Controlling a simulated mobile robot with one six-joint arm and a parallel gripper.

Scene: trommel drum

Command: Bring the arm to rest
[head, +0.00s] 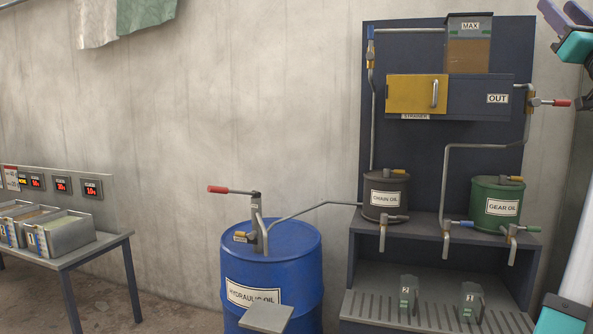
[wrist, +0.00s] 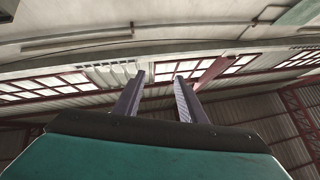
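My gripper (head: 564,14) is at the top right corner of the head view, raised high beside the oil stand and only partly in frame. In the wrist view my gripper (wrist: 158,80) points up toward the roof and windows. Its two purple fingers stand apart with nothing between them, so it is open and empty. My teal and white arm parts run down the right edge of the head view; much of the arm is out of frame.
A dark blue oil stand (head: 425,130) holds a chain oil can (head: 386,199) and a gear oil can (head: 497,205). A blue hydraulic oil drum (head: 270,275) stands left of it. A table (head: 95,250) with bins is at far left. Floor shows between table and drum.

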